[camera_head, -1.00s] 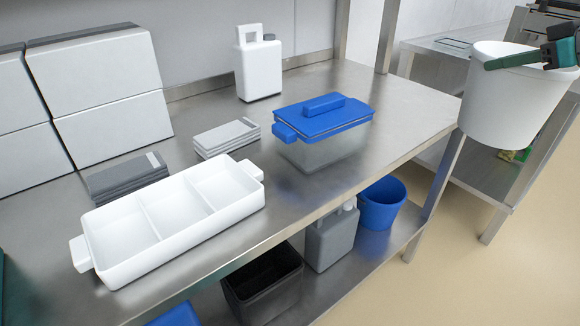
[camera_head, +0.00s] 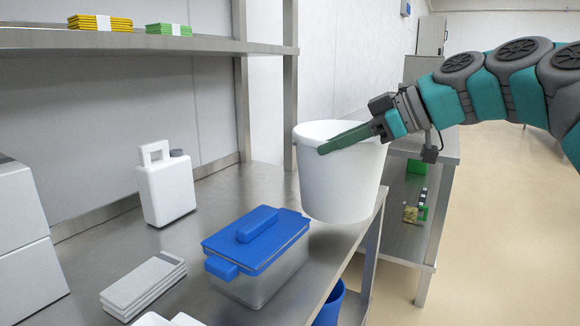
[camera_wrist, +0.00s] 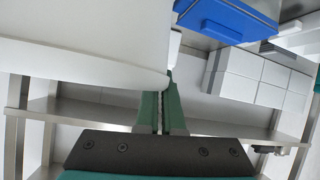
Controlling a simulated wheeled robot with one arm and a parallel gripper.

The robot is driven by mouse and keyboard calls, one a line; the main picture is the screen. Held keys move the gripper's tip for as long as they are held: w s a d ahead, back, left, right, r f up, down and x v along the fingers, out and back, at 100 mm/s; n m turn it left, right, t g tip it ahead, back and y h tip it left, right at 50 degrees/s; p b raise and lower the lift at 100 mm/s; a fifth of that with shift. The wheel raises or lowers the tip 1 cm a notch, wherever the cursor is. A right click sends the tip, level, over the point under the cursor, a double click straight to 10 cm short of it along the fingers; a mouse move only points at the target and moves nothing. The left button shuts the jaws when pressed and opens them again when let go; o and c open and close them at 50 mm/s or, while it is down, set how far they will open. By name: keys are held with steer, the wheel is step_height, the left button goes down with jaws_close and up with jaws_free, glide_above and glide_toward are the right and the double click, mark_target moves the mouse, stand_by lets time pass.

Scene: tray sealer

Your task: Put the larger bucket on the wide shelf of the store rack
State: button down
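The large white bucket (camera_head: 340,180) hangs upright in the air in front of the right end of the steel table. It also fills the upper left of the wrist view (camera_wrist: 80,40). My gripper (camera_head: 345,138) is shut on its rim; in the wrist view the two green fingers (camera_wrist: 161,108) are close together at the rim's edge. A smaller blue bucket (camera_head: 329,305) shows partly below the table, mostly hidden by the tabletop. A steel shelf (camera_head: 200,44) above the table bears yellow cloths (camera_head: 99,22) and green cloths (camera_head: 168,29). I cannot tell whether it is the store rack.
White boxes (camera_head: 25,250) are at left. Another steel bench (camera_head: 440,160) stands behind the bucket. The floor at right is clear.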

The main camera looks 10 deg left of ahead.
mark_target(311, 134)
steer(key=w+a+p, duration=0.1)
steer(key=w, duration=0.3)
steer(key=w+a, duration=0.2)
steer(key=w, duration=0.3)
steer(key=w+a+f+p, duration=0.1)
steer(key=w, duration=0.4)
steer(key=shift+a+f+p, duration=0.1)
steer(key=shift+a+p, duration=0.05)
steer(key=shift+p, duration=0.15)
steer(key=shift+f, duration=1.85)
steer(key=c, duration=1)
jaws_free()
steer(key=shift+c, duration=0.2)
steer(key=shift+r, duration=0.1)
steer(key=v, duration=1.2)
steer(key=shift+b, duration=0.3)
